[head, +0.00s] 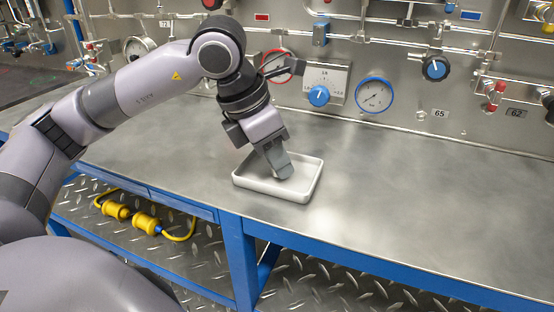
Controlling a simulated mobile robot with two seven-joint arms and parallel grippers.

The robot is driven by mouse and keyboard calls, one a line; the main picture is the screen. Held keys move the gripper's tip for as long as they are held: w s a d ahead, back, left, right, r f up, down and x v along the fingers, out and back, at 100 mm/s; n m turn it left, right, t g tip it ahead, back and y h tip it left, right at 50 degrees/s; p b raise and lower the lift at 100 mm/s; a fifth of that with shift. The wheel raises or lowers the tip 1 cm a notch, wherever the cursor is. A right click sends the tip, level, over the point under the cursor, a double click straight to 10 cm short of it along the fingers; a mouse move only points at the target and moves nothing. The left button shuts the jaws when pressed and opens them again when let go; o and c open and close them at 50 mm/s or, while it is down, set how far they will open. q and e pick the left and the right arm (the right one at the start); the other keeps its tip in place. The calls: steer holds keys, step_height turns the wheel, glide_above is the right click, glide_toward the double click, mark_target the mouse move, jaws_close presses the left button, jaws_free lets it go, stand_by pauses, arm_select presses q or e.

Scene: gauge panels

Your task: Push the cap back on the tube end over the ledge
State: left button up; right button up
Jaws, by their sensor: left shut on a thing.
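My left gripper (283,170) points down into a shallow white tray (312,180) on the steel ledge (400,200). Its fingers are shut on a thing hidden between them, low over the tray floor. I see no cap; the fingers hide whatever they hold. My right gripper is not in view.
The ledge right of the tray is clear. Yellow connectors (147,222) lie on the lower shelf.

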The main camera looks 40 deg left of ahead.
arm_select(q)
step_height(320, 180, up, 20)
steer(key=p, duration=0.3)
steer(key=shift+f, duration=0.15)
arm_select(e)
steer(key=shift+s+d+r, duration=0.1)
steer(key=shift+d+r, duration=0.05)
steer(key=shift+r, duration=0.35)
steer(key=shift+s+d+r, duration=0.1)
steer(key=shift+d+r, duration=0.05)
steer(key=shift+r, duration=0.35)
arm_select(q)
steer(key=shift+f, duration=0.1)
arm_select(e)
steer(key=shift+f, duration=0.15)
